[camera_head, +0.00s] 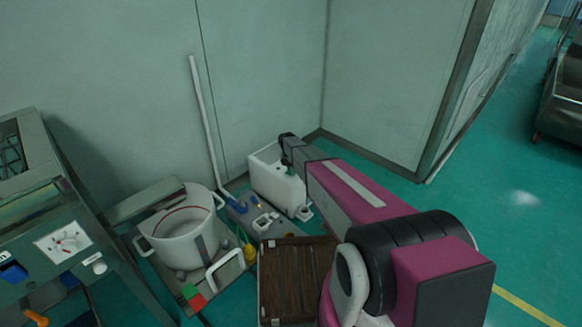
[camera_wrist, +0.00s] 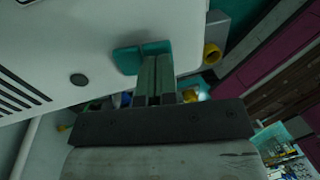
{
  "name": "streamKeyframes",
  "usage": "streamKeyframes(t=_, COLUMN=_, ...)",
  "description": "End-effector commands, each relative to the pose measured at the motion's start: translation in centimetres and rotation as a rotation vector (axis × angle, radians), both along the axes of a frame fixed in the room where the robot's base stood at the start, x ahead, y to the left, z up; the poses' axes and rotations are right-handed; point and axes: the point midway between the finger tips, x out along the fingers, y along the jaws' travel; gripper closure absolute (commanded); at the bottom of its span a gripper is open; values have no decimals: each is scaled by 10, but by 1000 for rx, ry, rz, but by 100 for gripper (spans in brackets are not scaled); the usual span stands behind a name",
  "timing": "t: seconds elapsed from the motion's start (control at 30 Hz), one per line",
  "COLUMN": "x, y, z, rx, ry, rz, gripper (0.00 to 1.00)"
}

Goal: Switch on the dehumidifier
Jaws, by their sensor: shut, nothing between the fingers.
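The dehumidifier, a white box (camera_head: 265,182), stands on the floor near the wall corner in the head view. In the wrist view its white face (camera_wrist: 100,35) fills the upper left, with dark vent slots (camera_wrist: 18,95) and a small dark round spot (camera_wrist: 78,80) that may be a button. My gripper (camera_wrist: 155,60) is shut and empty, its fingers pointing at this face. Teal patches show at the finger ends, right of the dark spot; I cannot tell whether they are fingertips or part of the box, or whether there is contact. In the head view my arm hides part of the box.
A white bucket (camera_head: 185,245), a slatted wooden crate (camera_head: 290,280) and small tools stand close left and in front of the box. A machine with a dial panel (camera_head: 65,243) is at the left. Walls close in behind. Green floor (camera_head: 510,210) is clear at right.

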Motion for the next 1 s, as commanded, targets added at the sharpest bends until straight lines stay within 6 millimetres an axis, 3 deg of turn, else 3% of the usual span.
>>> streamKeyframes(t=0.5, x=-5, y=-3, z=-7, rx=52, ry=-57, rz=1, gripper=100)
streamKeyframes(t=1.0, x=6, y=5, z=-7, rx=52, ry=-55, rz=1, gripper=100)
